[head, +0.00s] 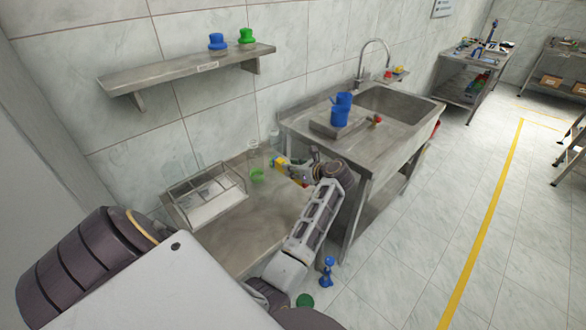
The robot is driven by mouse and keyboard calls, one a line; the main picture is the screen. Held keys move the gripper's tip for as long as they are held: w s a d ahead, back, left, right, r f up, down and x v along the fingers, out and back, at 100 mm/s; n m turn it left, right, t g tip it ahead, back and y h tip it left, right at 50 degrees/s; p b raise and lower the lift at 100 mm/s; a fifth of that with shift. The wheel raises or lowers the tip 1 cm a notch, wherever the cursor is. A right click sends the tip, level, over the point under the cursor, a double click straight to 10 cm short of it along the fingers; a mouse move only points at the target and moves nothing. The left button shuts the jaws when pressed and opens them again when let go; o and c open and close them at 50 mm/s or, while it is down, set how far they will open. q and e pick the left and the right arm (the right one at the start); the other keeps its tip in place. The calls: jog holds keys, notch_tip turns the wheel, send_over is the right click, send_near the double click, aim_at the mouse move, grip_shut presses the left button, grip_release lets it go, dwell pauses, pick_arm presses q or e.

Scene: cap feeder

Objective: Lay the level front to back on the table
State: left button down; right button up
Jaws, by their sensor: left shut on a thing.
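My left gripper (297,168) is over the far right part of the steel table (262,215), near the sink unit. It is shut on a small yellow piece with a blue bit at its end, which looks like the level (279,160). Most of the level is hidden by the gripper or too small to make out, so its exact direction and whether it touches the table cannot be told. My right gripper is not in view.
A clear-walled tray (177,206) stands on the table's left. A green cap (257,175) and clear bottles (253,151) are near the wall. The sink unit (300,122) bounds the right. A wall shelf (190,70) hangs above. The table's middle is clear.

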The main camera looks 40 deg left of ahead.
aim_at(293, 179)
pick_arm(q)
jog(key=shift+f+b, duration=0.45)
jog(key=shift+f, duration=1.25)
jog(key=shift+f+b, duration=0.9)
jog(key=shift+f, duration=0.2)
jog(key=shift+f+b, duration=0.85)
jog(key=shift+f, duration=0.35)
jog(key=shift+f+b, duration=0.7)
jog(key=shift+b, duration=0.15)
jog(key=shift+f+b, duration=0.65)
jog(key=shift+f, duration=0.05)
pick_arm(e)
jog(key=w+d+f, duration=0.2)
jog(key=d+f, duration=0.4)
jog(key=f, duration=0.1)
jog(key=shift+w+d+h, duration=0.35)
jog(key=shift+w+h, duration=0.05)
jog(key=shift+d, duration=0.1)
